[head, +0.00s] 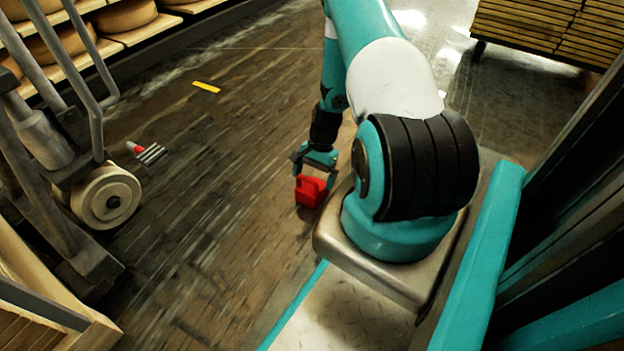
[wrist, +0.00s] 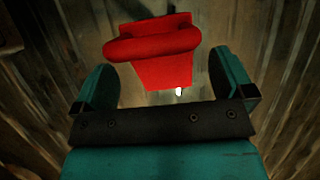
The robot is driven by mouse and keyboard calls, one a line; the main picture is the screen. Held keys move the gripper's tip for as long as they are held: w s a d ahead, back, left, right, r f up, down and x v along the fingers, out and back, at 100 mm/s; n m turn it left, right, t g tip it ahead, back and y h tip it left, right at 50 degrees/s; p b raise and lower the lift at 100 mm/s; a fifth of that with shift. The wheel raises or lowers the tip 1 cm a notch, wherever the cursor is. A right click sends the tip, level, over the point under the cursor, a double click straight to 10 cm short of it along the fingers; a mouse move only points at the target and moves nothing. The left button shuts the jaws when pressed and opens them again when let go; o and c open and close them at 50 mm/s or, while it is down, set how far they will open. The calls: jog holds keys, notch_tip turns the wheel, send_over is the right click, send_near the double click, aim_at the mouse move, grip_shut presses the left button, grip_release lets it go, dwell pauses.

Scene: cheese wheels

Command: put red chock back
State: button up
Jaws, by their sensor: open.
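The red chock (head: 310,192) is a blocky red piece low beside my base in the head view, just below my gripper (head: 315,172). In the wrist view the red chock (wrist: 155,57) shows a rounded bar across a narrowing body. It sits between the two teal fingers of my gripper (wrist: 164,85), with a gap on either side. The gripper is open and does not clamp it. The chock seems to be on the floor, but its underside is hidden.
A grey trolley frame with a pale wheel (head: 106,196) stands at left. A small red, white and striped item (head: 147,152) lies near it. Cheese shelves (head: 150,30) stand at upper left, stacked boards (head: 550,25) at upper right. The middle floor is clear.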

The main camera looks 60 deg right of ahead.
jog(key=p+v, duration=0.5)
jog(key=v, duration=0.4)
jog(key=shift+r, duration=0.25)
jog(key=w+a+r+n, duration=0.35)
jog(key=a+r, duration=0.25)
jog(key=r, duration=0.2)
jog(key=w+a+r+n+h, duration=0.1)
jog(key=w+a+r+n, duration=0.1)
jog(key=a+r+n, duration=0.4)
jog(key=w+a+r+n, duration=0.2)
jog(key=w+a+r, duration=0.1)
jog(key=a+r, duration=0.55)
jog(key=s+a+r+n, duration=0.5)
jog(key=a+r, duration=0.4)
jog(key=r, duration=0.1)
jog(key=s+a+r+n, duration=0.3)
jog(key=s+a+n, duration=0.1)
jog(key=s, duration=0.3)
jog(key=s+a+r+n, duration=0.3)
jog(key=s+a+n, duration=0.1)
jog(key=s+a, duration=0.1)
jog(key=shift+s+a+y, duration=0.25)
jog(key=shift+s+y, duration=0.05)
jog(key=shift+s, duration=0.6)
jog(key=shift+r, duration=0.15)
